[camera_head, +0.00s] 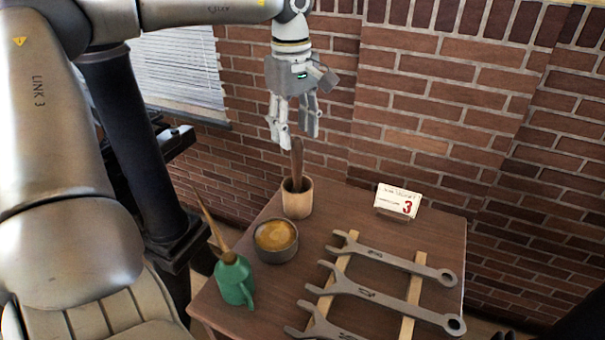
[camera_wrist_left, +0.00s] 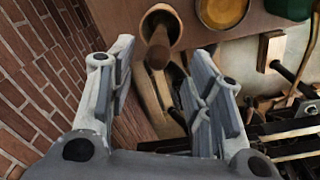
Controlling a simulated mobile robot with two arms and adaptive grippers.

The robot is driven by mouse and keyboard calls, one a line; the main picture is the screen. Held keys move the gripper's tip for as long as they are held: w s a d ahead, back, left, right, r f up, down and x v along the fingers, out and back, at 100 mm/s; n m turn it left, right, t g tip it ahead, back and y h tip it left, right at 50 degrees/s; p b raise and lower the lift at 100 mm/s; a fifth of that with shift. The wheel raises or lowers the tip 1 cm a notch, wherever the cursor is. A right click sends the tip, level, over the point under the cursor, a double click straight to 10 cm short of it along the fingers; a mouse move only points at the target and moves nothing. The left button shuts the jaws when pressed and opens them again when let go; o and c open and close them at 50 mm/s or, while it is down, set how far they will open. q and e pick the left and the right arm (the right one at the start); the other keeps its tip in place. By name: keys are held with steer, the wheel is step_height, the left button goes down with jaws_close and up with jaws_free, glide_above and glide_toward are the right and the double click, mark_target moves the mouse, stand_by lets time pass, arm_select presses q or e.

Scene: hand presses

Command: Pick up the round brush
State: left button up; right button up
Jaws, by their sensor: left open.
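The round brush (camera_head: 297,166) stands upright in a wooden cup (camera_head: 298,204) at the back left of the table, its brown handle pointing up. Its lower end is hidden inside the cup. My left gripper (camera_head: 298,134) is open and points down just above the handle, with its fingertips near the handle's top. In the left wrist view the handle (camera_wrist_left: 158,52) shows between the two open fingers (camera_wrist_left: 160,62), with the cup (camera_wrist_left: 161,14) beyond. I cannot tell if a finger touches it. My right gripper is not in view.
A round tin of tan paste (camera_head: 276,240) and a green oil can (camera_head: 234,278) with a long spout stand in front of the cup. Wrenches (camera_head: 385,292) lie on wooden strips at the right. A card marked 3 (camera_head: 397,202) stands behind them. A brick wall (camera_head: 430,110) rises behind the table.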

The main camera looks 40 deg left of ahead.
mark_target(294, 139)
arm_select(q)
step_height(294, 139, down, 4)
steer(key=shift+w+a+r, duration=0.1)
steer(key=shift+r, duration=0.05)
steer(key=shift+f+p, duration=0.5)
steer(key=shift+p, duration=0.15)
steer(key=f, duration=0.1)
steer(key=f+p, duration=0.1)
steer(key=f, duration=0.1)
steer(key=shift+d+f+p, duration=0.2)
steer(key=shift+d+p, duration=0.05)
steer(key=shift+p, duration=0.05)
steer(key=shift+w+f, duration=0.15)
steer(key=shift+f, duration=0.4)
jaws_close()
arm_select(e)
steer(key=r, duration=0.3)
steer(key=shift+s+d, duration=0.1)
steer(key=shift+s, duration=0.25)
